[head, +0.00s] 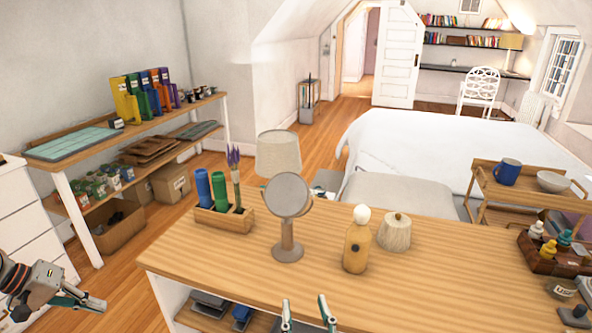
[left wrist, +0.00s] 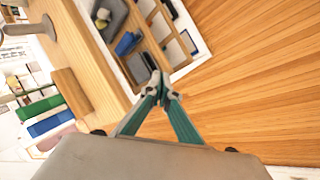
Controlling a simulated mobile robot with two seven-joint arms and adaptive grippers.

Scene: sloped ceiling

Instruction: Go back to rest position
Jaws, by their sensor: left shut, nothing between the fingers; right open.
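My left gripper (head: 88,301) shows at the lower left of the head view, on an arm that comes in from the left edge. It is out to the left of the wooden table (head: 220,262), over the floor. In the left wrist view its fingertips (left wrist: 160,88) meet, with nothing between them. My right gripper (head: 306,314) shows at the bottom middle of the head view, over the table's near part. Its two fingers stand apart, and no object shows between them. Most of my right arm is outside the frame.
A round mirror (head: 288,205), a wooden holder with bottles (head: 222,218), an amber bottle (head: 357,247) and a lidded jar (head: 394,232) stand on the table. White drawers (head: 30,230) are behind my left arm. A dark caddy (head: 540,255) is at the right.

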